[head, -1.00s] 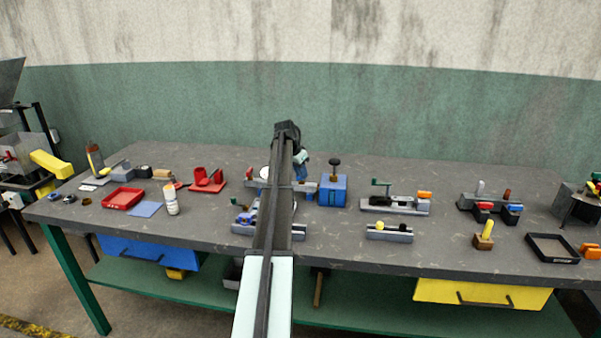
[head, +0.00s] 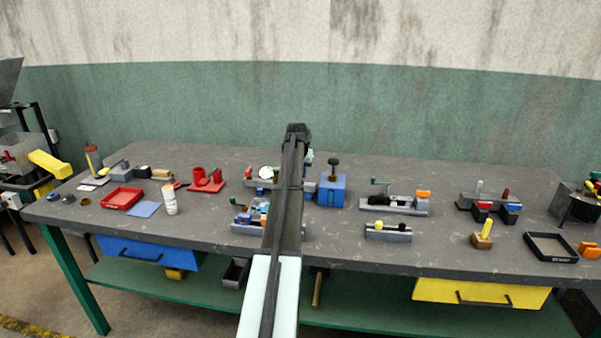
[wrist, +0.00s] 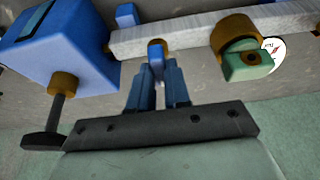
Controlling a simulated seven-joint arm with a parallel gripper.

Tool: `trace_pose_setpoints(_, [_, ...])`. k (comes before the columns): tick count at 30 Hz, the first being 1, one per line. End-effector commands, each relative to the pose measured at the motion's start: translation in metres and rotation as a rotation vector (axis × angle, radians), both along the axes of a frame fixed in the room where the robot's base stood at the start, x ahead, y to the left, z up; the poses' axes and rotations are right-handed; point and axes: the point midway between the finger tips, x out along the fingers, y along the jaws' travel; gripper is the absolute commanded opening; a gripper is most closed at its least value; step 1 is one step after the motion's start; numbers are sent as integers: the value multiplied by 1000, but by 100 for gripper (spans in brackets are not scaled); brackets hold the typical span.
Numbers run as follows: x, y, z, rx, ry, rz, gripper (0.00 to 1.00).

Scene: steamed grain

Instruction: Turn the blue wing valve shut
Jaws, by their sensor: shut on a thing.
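In the wrist view, my gripper (wrist: 160,68) is shut on a small blue wing of the valve (wrist: 156,48), at the near side of a pale grey pipe (wrist: 185,29). A brass-coloured piece shows beside this wing. Another blue piece (wrist: 126,14) stands at the pipe's far side; I cannot tell whether it belongs to the same valve. In the head view my own arm hides the gripper and the valve.
A blue box (head: 331,191) with a black knob stands right of the arm; it also fills the left of the wrist view (wrist: 60,38). A brass ring with a green block (wrist: 246,66) and a white gauge (wrist: 272,54) are close to my gripper's right.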

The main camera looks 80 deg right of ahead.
Motion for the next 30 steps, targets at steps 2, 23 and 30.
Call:
trace_pose_setpoints(2, [0,0,0,0,0,11,0])
trace_pose_setpoints(23, [0,0,0,0,1,13,43])
trace_pose_setpoints(30, [0,1,1,0,1,12,43])
